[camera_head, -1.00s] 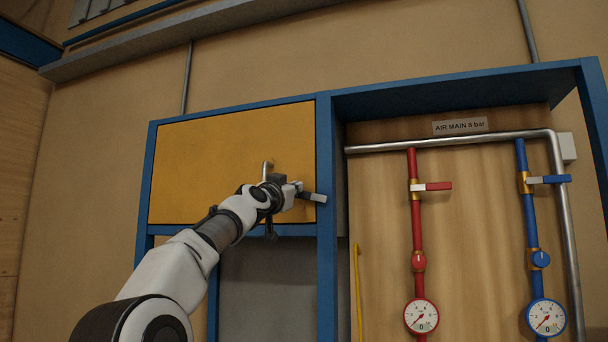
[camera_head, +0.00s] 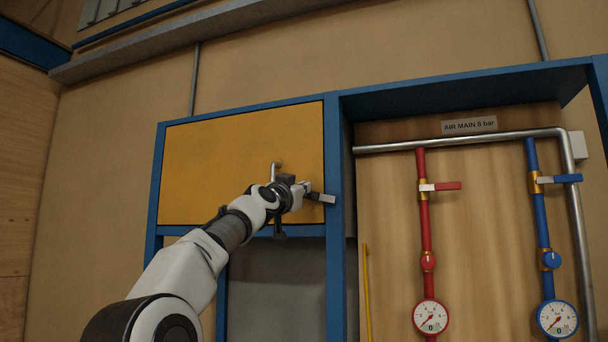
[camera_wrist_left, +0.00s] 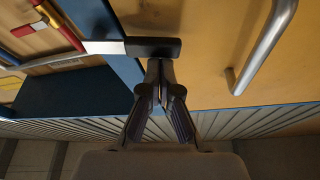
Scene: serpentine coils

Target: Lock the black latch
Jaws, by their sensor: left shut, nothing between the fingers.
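The black latch (camera_wrist_left: 153,47) shows in the left wrist view as a short bar with a black grip over the yellow door (camera_wrist_left: 215,40) and a pale grey end reaching across the blue post. In the head view its pale end (camera_head: 324,198) sticks out to the right past my gripper, over the post; the rest is hidden. My left gripper (camera_head: 303,188) is shut and empty. In the left wrist view its fingertips (camera_wrist_left: 160,65) are right at the lower edge of the black grip; whether they touch cannot be told. My right gripper is not in view.
A metal door handle (camera_wrist_left: 265,45) stands out near my left gripper. The blue post (camera_head: 334,130) borders the door on the right. Beyond it are a red pipe (camera_head: 423,220) and a blue pipe (camera_head: 537,220) with valves and gauges. A grey ledge (camera_head: 180,35) runs above.

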